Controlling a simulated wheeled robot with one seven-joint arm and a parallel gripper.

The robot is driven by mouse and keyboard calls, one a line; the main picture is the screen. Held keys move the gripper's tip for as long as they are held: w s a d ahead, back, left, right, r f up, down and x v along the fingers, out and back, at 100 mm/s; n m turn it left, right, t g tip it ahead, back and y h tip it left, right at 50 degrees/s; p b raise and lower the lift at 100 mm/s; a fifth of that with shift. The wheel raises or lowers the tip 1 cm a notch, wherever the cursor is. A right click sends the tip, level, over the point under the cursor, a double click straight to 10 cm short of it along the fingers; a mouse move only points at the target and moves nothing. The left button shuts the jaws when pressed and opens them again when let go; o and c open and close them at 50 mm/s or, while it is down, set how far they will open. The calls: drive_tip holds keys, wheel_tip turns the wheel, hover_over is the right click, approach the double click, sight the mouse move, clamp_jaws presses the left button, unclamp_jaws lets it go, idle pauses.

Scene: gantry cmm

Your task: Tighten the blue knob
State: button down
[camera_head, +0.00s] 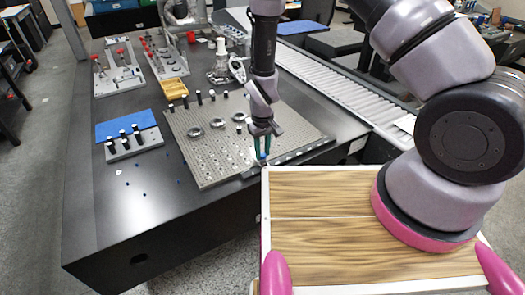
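My gripper (262,150) points down at the front right edge of the perforated metal plate (205,160) on the dark table. Its teal fingers are close together. A small patch of blue, possibly the blue knob (263,156), shows at the fingertips. The fingers hide most of it, and I cannot tell whether they are shut on it or only around it.
Rings and black-topped posts stand on the plate. A blue mat (119,123), a block with black pegs (133,143) and a yellow tray (173,88) lie to the left. A roller conveyor (335,80) runs behind right. The table's front left is mostly clear.

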sight(262, 154)
drive_tip(key=shift+m, duration=0.3)
drive_tip(key=m, duration=0.9)
drive_tip(key=shift+m, duration=0.4)
idle(0.3)
drive_tip(key=c, duration=0.6)
unclamp_jaws()
drive_tip(key=shift+r, duration=0.15)
wheel_tip(262, 154, up, 11)
drive_tip(key=shift+f, duration=0.2)
